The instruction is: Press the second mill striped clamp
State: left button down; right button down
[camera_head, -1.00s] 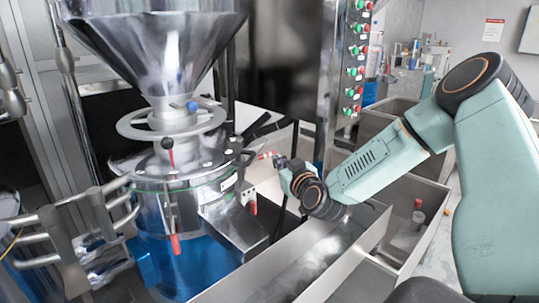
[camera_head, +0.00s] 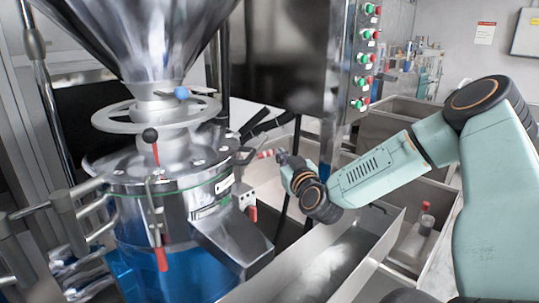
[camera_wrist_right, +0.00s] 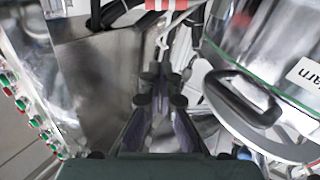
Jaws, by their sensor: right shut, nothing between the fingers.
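The mill (camera_head: 160,190) is a shiny steel drum with a metal funnel above it and a blue lower part. A red-and-white striped clamp handle (camera_head: 265,154) sticks out at the right of its lid. The stripes also show at the top edge of the right wrist view (camera_wrist_right: 166,4). My right gripper (camera_head: 282,158) is shut and empty, just right of the striped handle. Whether it touches the handle cannot be told. In the wrist view the gripper (camera_wrist_right: 160,90) points toward the mill's side, with the stripes beyond its fingertips. My left gripper is not in view.
Red-handled clamps hang at the mill's front (camera_head: 161,258) and right side (camera_head: 252,213). A steel chute (camera_head: 232,240) juts out below the lid. A button panel (camera_head: 365,60) stands behind my right arm. Steel bins (camera_head: 410,240) lie below the arm.

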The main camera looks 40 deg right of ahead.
aim_at(272, 151)
jog(key=shift+w+d+f+b, duration=0.55)
jog(key=shift+w+d+b, duration=0.35)
jog(key=shift+w, duration=0.7)
jog(key=shift+w+d+f+b, duration=0.5)
jog(key=shift+w+d+b, duration=0.25)
jog(key=shift+w+b, duration=0.6)
jog(key=shift+w+d+f+b, duration=0.55)
jog(key=shift+w+d+b, duration=0.25)
jog(key=shift+w, duration=1.05)
jog(key=shift+r, duration=0.1)
jog(key=shift+s, duration=0.1)
